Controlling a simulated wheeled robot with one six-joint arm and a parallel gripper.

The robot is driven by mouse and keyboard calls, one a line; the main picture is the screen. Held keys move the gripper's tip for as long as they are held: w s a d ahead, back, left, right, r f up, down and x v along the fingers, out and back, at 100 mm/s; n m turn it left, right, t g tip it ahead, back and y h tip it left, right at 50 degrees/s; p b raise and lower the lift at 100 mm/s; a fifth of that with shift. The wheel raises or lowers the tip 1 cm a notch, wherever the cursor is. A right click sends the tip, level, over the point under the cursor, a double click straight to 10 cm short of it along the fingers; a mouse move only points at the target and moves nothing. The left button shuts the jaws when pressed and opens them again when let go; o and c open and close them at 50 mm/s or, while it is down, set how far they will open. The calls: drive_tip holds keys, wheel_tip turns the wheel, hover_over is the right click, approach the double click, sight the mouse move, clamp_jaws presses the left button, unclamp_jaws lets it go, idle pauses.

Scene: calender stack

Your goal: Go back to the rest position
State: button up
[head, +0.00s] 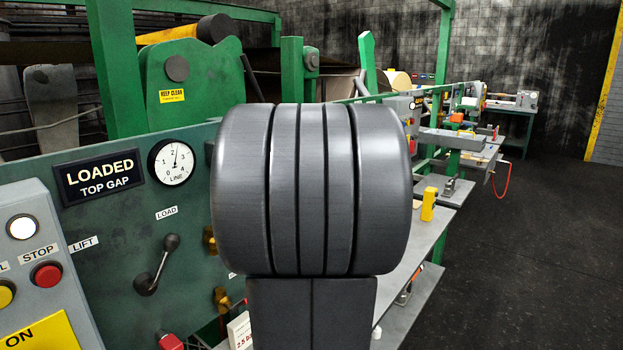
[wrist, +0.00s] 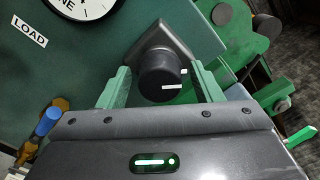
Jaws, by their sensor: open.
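My gripper (wrist: 162,76) shows in the wrist view, its two green fingers spread apart. A dark round knob (wrist: 160,82) on a grey mount appears between the fingers; I cannot tell whether they touch it. In the head view my grey arm fills the middle and hides the gripper. The lever (head: 157,265) stands on the green panel (head: 110,235) left of my arm, tilted up to the right, with nothing on it. The sign (head: 98,177) above it reads LOADED, TOP GAP.
A line gauge (head: 171,162) sits on the panel close to my arm and also shows in the wrist view (wrist: 83,8). A grey box with a red stop button (head: 46,274) is at the left. A bench with a yellow object (head: 429,204) runs behind my arm. The floor (head: 530,240) at right is clear.

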drive_tip(key=shift+d, duration=0.1)
drive_tip(key=b+v, duration=0.2)
drive_tip(key=v, duration=1.1)
drive_tip(key=p+x, duration=0.2)
drive_tip(key=x, duration=1.1)
drive_tip(key=shift+w+a, duration=0.1)
drive_tip(key=shift+a, duration=0.15)
drive_tip(key=shift+d+f+n+b, duration=0.1)
drive_tip(key=shift+f+n+b, duration=0.15)
drive_tip(key=shift+n+b, duration=0.4)
drive_tip(key=shift+d+r+n+b, duration=0.15)
drive_tip(key=shift+n+b, duration=0.55)
drive_tip(key=shift+n, duration=0.45)
drive_tip(key=n+b, duration=0.2)
drive_tip(key=n, duration=0.3)
drive_tip(key=shift+r+n+b, duration=0.15)
drive_tip(key=shift+n+b, duration=0.25)
drive_tip(key=n+b, duration=0.1)
drive_tip(key=n, duration=0.4)
drive_tip(key=shift+r, duration=0.2)
drive_tip(key=n, duration=0.4)
drive_tip(key=shift+r+n, duration=0.1)
drive_tip(key=shift+n, duration=0.2)
